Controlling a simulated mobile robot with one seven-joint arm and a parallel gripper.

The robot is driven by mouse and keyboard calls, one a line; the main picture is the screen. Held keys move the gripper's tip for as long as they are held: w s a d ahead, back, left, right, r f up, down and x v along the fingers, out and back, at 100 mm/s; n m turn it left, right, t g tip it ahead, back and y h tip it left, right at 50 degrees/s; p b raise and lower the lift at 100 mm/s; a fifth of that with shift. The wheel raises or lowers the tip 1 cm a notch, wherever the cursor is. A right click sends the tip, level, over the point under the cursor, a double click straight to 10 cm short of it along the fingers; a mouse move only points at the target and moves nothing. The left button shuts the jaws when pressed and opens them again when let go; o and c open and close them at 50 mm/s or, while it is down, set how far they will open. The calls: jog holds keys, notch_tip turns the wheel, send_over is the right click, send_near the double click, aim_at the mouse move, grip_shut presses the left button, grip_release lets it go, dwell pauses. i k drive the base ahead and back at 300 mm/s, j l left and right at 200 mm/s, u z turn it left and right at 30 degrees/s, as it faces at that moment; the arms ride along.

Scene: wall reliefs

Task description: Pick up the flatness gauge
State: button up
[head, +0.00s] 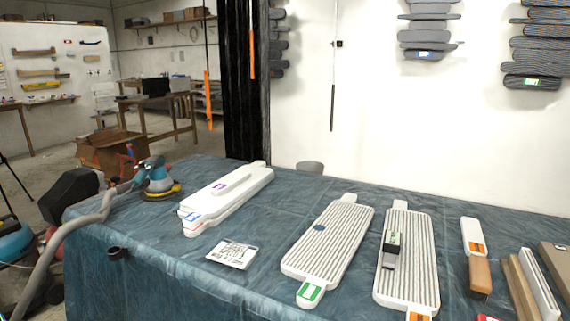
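Nothing in the head view is clearly marked as the flatness gauge. A small dark device with a greenish face and a grey lower part (391,247) lies on a ribbed white panel with an orange tag (425,268), and it may be the gauge. I cannot tell for sure at this size. My gripper is not in view.
A blue cloth-covered table (150,245) holds another ribbed panel (328,240), stacked white panels (225,198), a white printed card (232,254), a sander (157,180) with a hose, and a wood-handled tool (480,273). Boards lie at right. The table's left front is mostly clear.

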aim_at(391, 246)
jog(key=i+l+z, duration=0.35)
jog(key=l, duration=0.25)
jog(key=k+l+u, duration=0.15)
jog(key=l, duration=0.3)
jog(key=k+l+u, duration=0.2)
jog(key=l, duration=0.2)
jog(key=l+u, duration=0.15)
jog(key=l, duration=0.3)
jog(key=k+l+u, duration=0.2)
jog(key=l, duration=0.2)
jog(key=i, duration=0.5)
